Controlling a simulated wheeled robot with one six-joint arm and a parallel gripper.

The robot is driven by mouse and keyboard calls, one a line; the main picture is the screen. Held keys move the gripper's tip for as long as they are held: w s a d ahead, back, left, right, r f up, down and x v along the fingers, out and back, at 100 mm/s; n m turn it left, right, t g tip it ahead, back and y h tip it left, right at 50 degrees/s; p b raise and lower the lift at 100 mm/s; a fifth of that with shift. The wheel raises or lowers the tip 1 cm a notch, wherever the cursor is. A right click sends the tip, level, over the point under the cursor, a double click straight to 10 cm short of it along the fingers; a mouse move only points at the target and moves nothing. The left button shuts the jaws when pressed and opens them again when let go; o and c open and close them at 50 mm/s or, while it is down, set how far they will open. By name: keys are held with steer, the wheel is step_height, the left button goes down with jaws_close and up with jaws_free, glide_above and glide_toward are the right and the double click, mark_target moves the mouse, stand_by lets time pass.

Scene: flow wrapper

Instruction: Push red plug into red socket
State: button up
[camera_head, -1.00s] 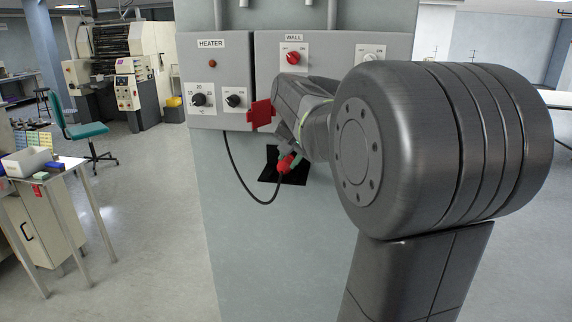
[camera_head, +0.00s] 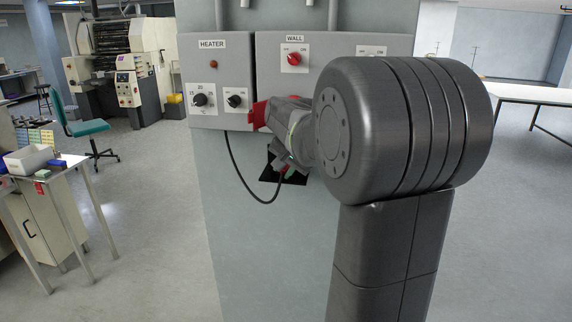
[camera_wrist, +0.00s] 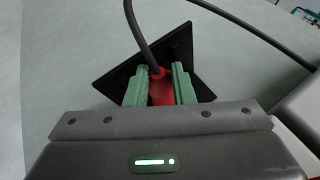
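The red plug (camera_wrist: 161,88) sits between the green fingers of my gripper (camera_wrist: 160,84) in the wrist view. The fingers lie close along both its sides and look shut on it. A dark cable leaves the plug's far end. In the head view my gripper (camera_head: 284,165) is low in front of the wall, below the grey boxes, and mostly hides the plug. A red flap-like part (camera_head: 259,115), seemingly of the red socket, shows at the lower edge of the WALL box, just left of my arm. The socket opening is hidden.
A black plate (camera_wrist: 182,50) is behind the plug on the wall. The cable (camera_head: 238,175) loops down from the HEATER box (camera_head: 216,75). The WALL box (camera_head: 330,48) carries a red knob (camera_head: 294,59). A table (camera_head: 75,163) stands at the left; floor there is open.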

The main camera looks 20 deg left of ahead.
jaws_close()
steer(key=shift+r, duration=0.1)
steer(key=shift+r, duration=0.5)
steer(key=s+d+b, duration=0.5)
steer(key=s+d, duration=0.5)
steer(key=d, duration=0.4)
steer(key=shift+s+d+r, duration=0.2)
steer(key=shift+s+d, duration=0.05)
steer(key=shift+d, duration=0.05)
